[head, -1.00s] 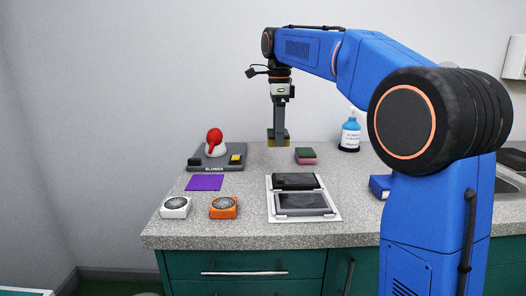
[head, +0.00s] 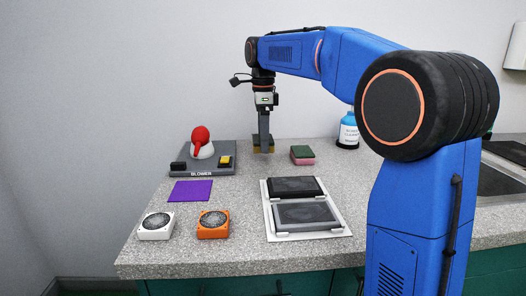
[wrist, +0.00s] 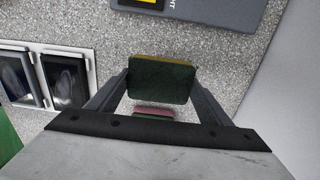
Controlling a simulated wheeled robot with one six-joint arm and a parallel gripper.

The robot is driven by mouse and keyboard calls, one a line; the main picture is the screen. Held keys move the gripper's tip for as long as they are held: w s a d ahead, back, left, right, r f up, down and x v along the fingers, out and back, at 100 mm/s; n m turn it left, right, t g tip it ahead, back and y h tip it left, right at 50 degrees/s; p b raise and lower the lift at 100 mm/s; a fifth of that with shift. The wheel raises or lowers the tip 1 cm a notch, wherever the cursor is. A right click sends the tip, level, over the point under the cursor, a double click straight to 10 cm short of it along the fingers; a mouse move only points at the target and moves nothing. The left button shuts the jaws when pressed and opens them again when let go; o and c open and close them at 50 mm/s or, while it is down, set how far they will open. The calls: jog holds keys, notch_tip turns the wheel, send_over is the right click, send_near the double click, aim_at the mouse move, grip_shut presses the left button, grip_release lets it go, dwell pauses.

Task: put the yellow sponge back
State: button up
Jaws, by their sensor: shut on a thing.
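My gripper (head: 263,141) is shut on the yellow sponge (head: 264,150), held at the back of the counter, between the blower unit and the pink-and-green sponge. In the wrist view, the yellow sponge (wrist: 160,82) shows a dark green face and a thin yellow edge between both fingers. It appears above the counter, but its exact height is hard to tell. The pink-and-green sponge (head: 302,155) lies on the counter to the right of my gripper. In the wrist view, that sponge (wrist: 153,112) is partly hidden below the held one.
The grey blower unit (head: 187,170) has a red-and-white top piece. A purple mat (head: 190,191), a white fan (head: 155,226) and an orange fan (head: 213,224) lie in front. A white tray (head: 267,218) holds dark panels. A blue bottle (head: 348,131) stands at the back right.

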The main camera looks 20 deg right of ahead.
jog(key=shift+f, duration=2.25)
jog(key=o, duration=1)
jog(key=shift+c, duration=0.2)
notch_tip(320, 180, up, 11)
jog(key=shift+r, duration=0.55)
jog(key=shift+s, duration=0.1)
